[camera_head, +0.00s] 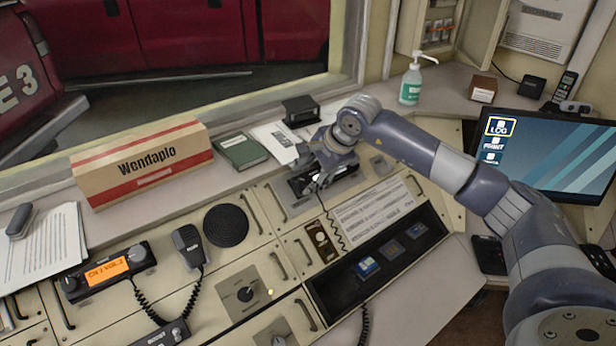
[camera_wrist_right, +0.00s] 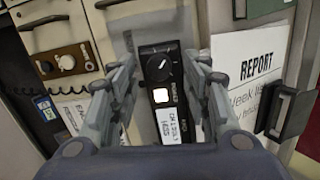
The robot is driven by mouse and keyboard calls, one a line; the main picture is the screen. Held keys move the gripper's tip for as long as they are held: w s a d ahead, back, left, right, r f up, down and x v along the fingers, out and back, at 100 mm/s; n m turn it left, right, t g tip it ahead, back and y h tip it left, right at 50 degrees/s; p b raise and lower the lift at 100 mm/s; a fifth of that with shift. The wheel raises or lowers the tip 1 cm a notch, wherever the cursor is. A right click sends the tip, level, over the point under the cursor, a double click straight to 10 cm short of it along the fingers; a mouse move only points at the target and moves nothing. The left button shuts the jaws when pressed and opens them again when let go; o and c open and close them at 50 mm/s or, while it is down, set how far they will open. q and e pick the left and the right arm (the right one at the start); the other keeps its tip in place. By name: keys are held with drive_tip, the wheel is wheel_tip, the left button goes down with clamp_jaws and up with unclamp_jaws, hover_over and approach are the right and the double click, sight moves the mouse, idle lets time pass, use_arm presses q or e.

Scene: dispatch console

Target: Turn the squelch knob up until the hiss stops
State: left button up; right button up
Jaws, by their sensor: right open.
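A black radio unit (camera_wrist_right: 165,50) on the console lies below my right gripper (camera_wrist_right: 160,64). In the right wrist view its round black knob (camera_wrist_right: 158,67) with a white pointer mark sits between the fingers, which appear apart from it. The radio also has a lit white button (camera_wrist_right: 160,95) and a pale display (camera_wrist_right: 172,124). I cannot read a squelch label on it. In the head view my right gripper (camera_head: 318,178) is over this radio and partly hides it; the fingers are open and empty. My left gripper is out of view.
A monitor (camera_head: 550,153) is at right.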

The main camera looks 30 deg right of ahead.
drive_tip(key=v, duration=1)
drive_tip(key=shift+s+r, duration=0.2)
drive_tip(key=shift+s, duration=0.05)
